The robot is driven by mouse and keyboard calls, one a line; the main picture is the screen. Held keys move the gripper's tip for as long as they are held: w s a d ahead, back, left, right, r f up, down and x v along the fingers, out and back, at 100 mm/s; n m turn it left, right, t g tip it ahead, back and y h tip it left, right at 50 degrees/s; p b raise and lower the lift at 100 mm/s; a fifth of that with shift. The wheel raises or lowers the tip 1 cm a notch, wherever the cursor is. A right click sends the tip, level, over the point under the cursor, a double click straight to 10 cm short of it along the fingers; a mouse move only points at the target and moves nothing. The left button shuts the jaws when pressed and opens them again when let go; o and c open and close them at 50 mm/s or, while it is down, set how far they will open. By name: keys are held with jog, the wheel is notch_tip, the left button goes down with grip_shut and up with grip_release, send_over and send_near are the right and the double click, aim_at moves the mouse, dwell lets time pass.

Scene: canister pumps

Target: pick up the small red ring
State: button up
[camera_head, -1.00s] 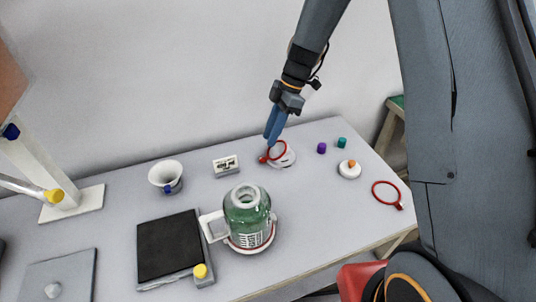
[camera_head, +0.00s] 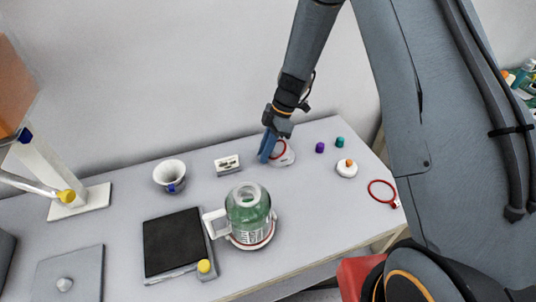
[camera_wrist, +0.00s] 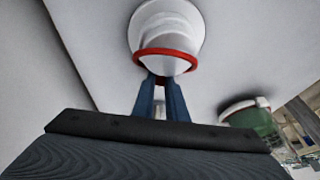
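The small red ring (camera_head: 279,149) is near the back of the table, around a white rounded piece (camera_head: 287,157). In the wrist view the ring (camera_wrist: 137,55) curves in front of this white piece (camera_wrist: 166,24). My gripper (camera_head: 264,157) points down at the ring's left side, where it hides the ring's grip tab in the head view. In the wrist view the two blue fingers of my gripper (camera_wrist: 160,82) have a narrow gap at the ring's near edge, with the tab between the tips. I cannot tell whether they press on it.
A larger red ring (camera_head: 383,182) lies at the right edge. Purple (camera_head: 320,148) and teal (camera_head: 340,142) caps and a white disc (camera_head: 347,170) with an orange knob stand nearby. A green jar (camera_head: 246,213), a white cup (camera_head: 167,170) and a white block (camera_head: 227,165) are left and in front.

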jog(key=shift+r, duration=0.15)
grip_shut()
notch_tip(320, 180, up, 10)
jog(key=d+n+g+y+b, duration=0.1)
jog(key=d+y+b, duration=0.1)
jog(key=y+b, duration=0.3)
jog(key=shift+d+y, duration=0.15)
jog(key=shift+y, duration=0.95)
jog(key=shift+w+b, duration=0.1)
jog(key=shift+b, duration=0.35)
jog(key=shift+f+b, duration=2.4)
jog(key=shift+f, duration=0.7)
jog(key=shift+f+b, duration=1.1)
jog(key=shift+b, duration=0.15)
